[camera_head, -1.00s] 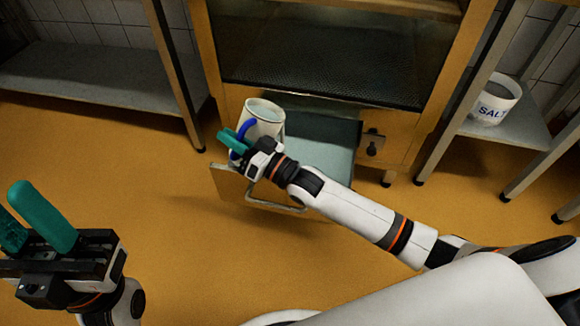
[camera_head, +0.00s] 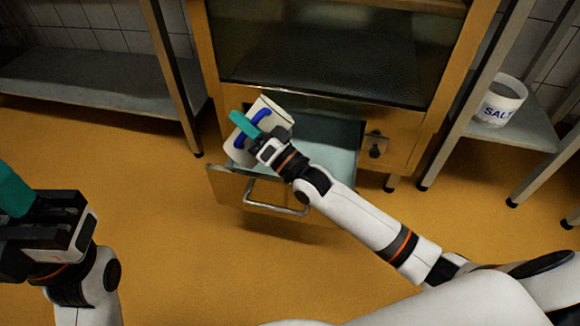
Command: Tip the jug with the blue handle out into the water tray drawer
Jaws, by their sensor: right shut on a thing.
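The white jug (camera_head: 272,112) with the blue handle (camera_head: 252,126) is held over the left part of the open water tray drawer (camera_head: 228,188). It is tilted, its upper end leaning right; its inside does not show from here. My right gripper (camera_head: 243,128) is shut on the jug at its handle side and hides part of it. I cannot make out any water pouring. My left gripper (camera_head: 18,195) is at the left edge, far from the jug and empty; one teal finger shows, the rest cut off by the frame.
The drawer sticks out below a glass-fronted cabinet (camera_head: 320,60), with a metal bar handle (camera_head: 275,208) in front. A SALT tub (camera_head: 500,102) stands on the right shelf (camera_head: 520,135). An empty shelf (camera_head: 90,95) is at left. The orange floor in front is clear.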

